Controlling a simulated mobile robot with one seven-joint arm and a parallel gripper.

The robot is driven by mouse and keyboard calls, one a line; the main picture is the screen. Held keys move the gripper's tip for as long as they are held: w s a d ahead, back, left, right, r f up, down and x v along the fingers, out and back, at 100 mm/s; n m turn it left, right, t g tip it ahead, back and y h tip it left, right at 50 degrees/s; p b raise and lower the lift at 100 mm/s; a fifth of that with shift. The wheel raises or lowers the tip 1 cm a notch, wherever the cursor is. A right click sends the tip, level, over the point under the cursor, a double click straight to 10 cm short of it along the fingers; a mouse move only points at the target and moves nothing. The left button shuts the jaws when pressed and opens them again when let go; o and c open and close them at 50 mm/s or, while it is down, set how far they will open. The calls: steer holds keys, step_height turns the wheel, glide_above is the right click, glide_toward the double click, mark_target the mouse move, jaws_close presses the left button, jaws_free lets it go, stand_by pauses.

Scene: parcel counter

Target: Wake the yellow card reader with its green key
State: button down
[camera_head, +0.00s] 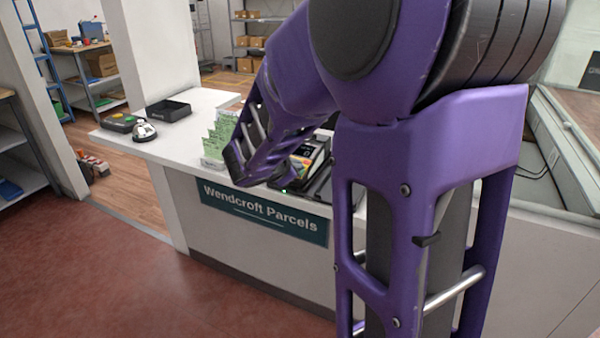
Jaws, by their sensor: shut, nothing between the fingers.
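A card reader (304,150) with yellow on its face lies on the front part of the white counter, just right of my purple forearm. Its upper part shows a dark area and some coloured patches. My arm hides part of it, and I cannot make out its green key clearly. A tiny green light shows near the counter's front edge, below the reader. My arm reaches down over the counter close to the reader. My gripper's fingers are not visible, so whether they touch the reader cannot be seen.
A stand of green leaflets (217,138) is just left of my forearm. A silver bell (144,130), a dark device with coloured patches (120,122) and a black tray (168,110) stand farther left. The counter (185,140) is clear between them and the leaflets.

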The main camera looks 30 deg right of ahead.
steer(key=shift+f+b, duration=0.25)
steer(key=shift+b, duration=0.05)
steer(key=shift+r, duration=0.1)
steer(key=shift+a+r+p, duration=0.1)
steer(key=shift+r+p, duration=0.4)
steer(key=shift+r, duration=0.15)
steer(key=shift+r, duration=0.1)
steer(key=r+p, duration=0.2)
steer(key=r, duration=0.1)
steer(key=r+p, duration=0.1)
steer(key=shift+s+a+r+p, duration=0.3)
steer(key=shift+s+a, duration=0.1)
stand_by(0.4)
